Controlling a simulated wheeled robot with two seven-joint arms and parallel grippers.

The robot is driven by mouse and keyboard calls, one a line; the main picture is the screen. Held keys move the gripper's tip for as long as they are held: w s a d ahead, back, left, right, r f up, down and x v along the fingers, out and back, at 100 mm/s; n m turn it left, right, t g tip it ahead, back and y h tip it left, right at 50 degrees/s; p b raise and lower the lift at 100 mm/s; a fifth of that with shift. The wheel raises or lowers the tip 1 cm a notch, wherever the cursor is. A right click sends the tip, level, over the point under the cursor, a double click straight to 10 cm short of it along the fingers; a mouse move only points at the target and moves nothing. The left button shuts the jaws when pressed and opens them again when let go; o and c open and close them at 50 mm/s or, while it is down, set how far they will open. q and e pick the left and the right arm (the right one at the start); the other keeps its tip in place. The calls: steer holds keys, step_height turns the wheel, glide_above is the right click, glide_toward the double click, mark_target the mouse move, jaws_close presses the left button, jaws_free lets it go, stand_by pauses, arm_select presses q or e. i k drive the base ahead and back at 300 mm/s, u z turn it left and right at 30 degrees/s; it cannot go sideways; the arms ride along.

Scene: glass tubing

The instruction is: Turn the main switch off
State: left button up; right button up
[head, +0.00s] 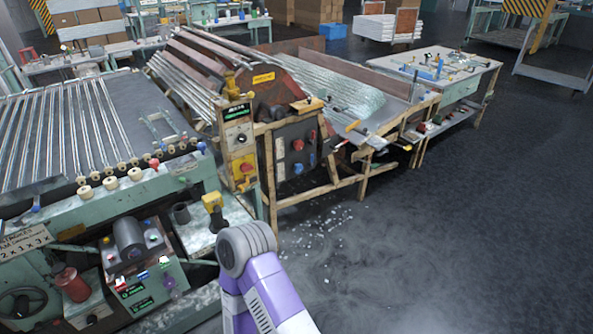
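A tall narrow control panel (238,145) stands at the left end of the middle machine. Low on it is a red knob on a yellow plate (244,172), which looks like a main switch; its on or off position is too small to read. A dark panel (299,148) to its right carries red and blue fittings. One of my arms, purple and white with a grey joint, rises from the bottom middle, in front of the machine and apart from the panel. Neither of my grippers shows.
A roller bench with glass tubes (70,130) fills the left. A green control box (145,270) and a yellow-topped fitting (213,205) are at the lower left. Small shards (315,235) lie on the floor below the machine. The dark floor at right is mostly clear, with haze low down.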

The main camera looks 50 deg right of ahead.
mark_target(245, 167)
steer(key=z, duration=0.7)
steer(key=i, duration=0.45)
